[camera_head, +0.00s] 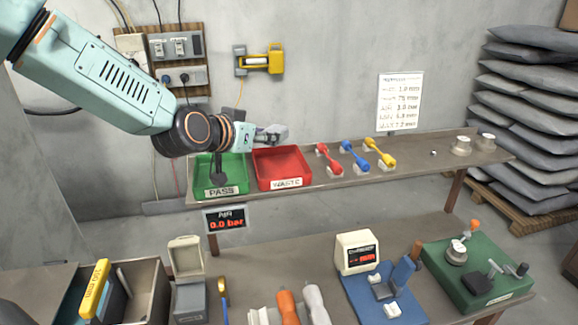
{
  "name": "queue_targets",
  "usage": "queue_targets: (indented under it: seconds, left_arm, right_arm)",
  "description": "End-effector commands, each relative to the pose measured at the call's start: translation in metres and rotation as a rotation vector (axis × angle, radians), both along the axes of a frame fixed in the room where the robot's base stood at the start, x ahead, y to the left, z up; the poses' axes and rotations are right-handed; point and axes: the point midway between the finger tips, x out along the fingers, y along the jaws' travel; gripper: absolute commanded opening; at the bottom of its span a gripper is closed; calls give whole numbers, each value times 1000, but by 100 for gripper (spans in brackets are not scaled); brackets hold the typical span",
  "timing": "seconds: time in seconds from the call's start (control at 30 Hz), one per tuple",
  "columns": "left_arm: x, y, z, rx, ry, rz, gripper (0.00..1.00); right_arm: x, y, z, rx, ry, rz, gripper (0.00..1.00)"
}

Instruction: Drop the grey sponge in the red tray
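My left arm comes in from the upper left. Its gripper (275,134) is above the back part of the red tray (283,181), which is labelled WASTE and stands on the raised shelf. The gripper is seen small and from the side, so I cannot tell whether its fingers are open or shut. I cannot make out a grey sponge, neither at the fingertips nor in the visible part of the tray. My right gripper is not in view.
A green tray (226,192) labelled PASS stands left of the red tray, with a dark upright shape in front of its inside. Red (329,160), blue (355,157) and yellow (380,153) handled pieces stand to the right. The lower bench holds gauges, tools and a bin.

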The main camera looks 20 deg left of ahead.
Motion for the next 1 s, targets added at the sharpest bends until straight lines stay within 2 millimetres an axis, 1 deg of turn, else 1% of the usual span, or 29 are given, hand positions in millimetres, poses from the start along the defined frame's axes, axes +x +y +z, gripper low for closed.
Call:
queue_targets:
  seconds: [0.3, 0.5, 0.63, 0.9, 0.93, 1.0]
  left_arm:
    - [-4, 1, -36, -1, 4, -1, 17]
    - [-3, 0, -53, -1, 2, -1, 17]
    - [-1, 0, -57, -1, 1, -1, 17]
    - [1, 0, -57, -1, 1, -1, 17]
    - [1, 0, -57, -1, 1, -1, 41]
    - [1, 0, -57, -1, 1, -1, 47]
  right_arm:
    - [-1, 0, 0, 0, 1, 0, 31]
    - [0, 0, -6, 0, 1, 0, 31]
    - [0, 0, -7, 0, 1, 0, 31]
    - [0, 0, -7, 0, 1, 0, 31]
    - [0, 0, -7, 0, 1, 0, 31]
    - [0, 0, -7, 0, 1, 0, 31]
